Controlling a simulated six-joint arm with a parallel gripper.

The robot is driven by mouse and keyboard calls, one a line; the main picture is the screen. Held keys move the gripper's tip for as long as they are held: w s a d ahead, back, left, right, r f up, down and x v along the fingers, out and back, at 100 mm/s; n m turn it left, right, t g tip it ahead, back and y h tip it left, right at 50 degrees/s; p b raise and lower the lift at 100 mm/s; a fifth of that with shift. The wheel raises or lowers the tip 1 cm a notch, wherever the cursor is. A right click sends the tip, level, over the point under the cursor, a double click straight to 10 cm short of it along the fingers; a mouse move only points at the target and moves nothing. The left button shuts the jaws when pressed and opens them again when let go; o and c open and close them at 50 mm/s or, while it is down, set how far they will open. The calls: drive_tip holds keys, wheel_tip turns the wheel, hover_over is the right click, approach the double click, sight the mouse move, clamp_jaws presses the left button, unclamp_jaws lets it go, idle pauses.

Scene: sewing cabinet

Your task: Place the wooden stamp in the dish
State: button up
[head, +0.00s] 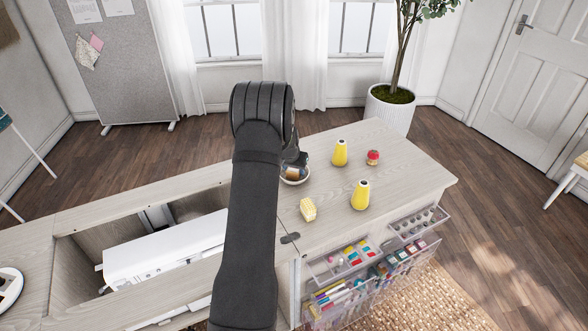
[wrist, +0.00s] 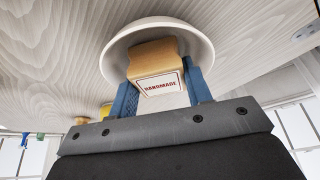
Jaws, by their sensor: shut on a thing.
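The wooden stamp (wrist: 153,58) is a light wood block with a white label reading "HANDMADE". My gripper (wrist: 160,78) is shut on it, with one blue finger on each side. The white round dish (wrist: 117,46) lies directly beyond the stamp in the wrist view, and its rim surrounds the stamp's far end. I cannot tell whether the stamp touches the dish's floor. In the head view the dish (head: 297,181) sits on the cabinet top, partly hidden by my arm and gripper (head: 296,165).
Clear drawers (head: 350,262) with supplies hang at the front. A white machine (head: 165,250) lies in the recess at left.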

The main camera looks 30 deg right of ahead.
drive_tip(key=o, duration=0.7)
drive_tip(key=shift+f, duration=0.1)
drive_tip(key=v, duration=1.2)
drive_tip(key=shift+r, duration=0.2)
drive_tip(key=shift+f, duration=0.15)
